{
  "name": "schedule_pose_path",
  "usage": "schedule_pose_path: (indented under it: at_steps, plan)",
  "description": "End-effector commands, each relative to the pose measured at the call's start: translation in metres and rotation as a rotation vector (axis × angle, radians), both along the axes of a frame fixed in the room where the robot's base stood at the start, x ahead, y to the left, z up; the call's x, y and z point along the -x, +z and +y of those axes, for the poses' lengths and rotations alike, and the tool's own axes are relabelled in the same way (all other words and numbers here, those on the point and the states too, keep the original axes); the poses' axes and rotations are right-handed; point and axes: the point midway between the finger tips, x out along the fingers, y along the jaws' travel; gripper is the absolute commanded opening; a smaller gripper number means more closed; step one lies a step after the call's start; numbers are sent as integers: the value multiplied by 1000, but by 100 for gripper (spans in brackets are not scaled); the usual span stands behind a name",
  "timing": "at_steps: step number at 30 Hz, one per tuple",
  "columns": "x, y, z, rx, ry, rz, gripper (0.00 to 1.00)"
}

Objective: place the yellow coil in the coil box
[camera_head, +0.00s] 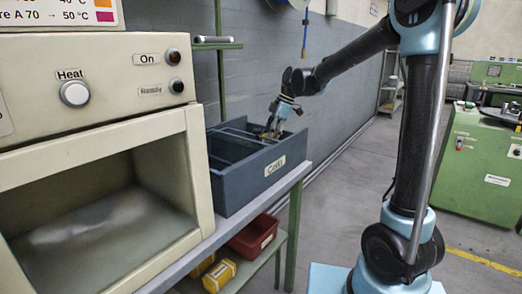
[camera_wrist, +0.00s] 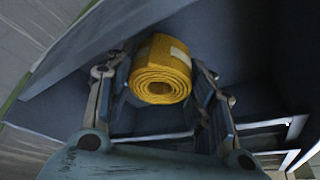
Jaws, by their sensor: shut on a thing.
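The yellow coil (camera_wrist: 162,72) is a rolled strip with a pale band, seen end-on between my fingers in the wrist view. My gripper (camera_wrist: 160,88) is shut on it. The coil box (camera_head: 238,192) is an open dark blue-grey box with a "Coils" label and inner dividers, standing on the bench. In the head view my gripper (camera_head: 272,131) reaches down into the box's right part, behind its front wall. The coil is mostly hidden there. In the wrist view, box walls (camera_wrist: 225,35) surround the coil; I cannot tell whether it touches the floor.
A beige oven (camera_head: 100,130) with an open chamber stands left of the box. A red bin (camera_head: 253,236) and yellow rolls (camera_head: 219,276) sit on the shelf below. A green machine (camera_head: 480,160) stands at the right.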

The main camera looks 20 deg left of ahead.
Motion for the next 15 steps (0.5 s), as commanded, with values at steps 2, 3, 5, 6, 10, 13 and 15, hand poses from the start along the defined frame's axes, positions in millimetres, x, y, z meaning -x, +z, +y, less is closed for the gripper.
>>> schedule_pose_path:
  at_steps: [2, 3, 5, 6, 10, 13, 15]
  plan:
    - [0, -15, 0, 0, 0, 0, 22]
    - [0, -21, 0, 0, 0, 0, 22]
    - [0, -27, 0, 0, 0, 0, 22]
    - [0, -30, 0, 0, 0, 0, 22]
    - [0, -35, 1, 0, 0, 0, 22]
    - [3, -34, 7, 0, 2, -1, 22]
    - [7, -34, 16, 0, 3, -1, 22]
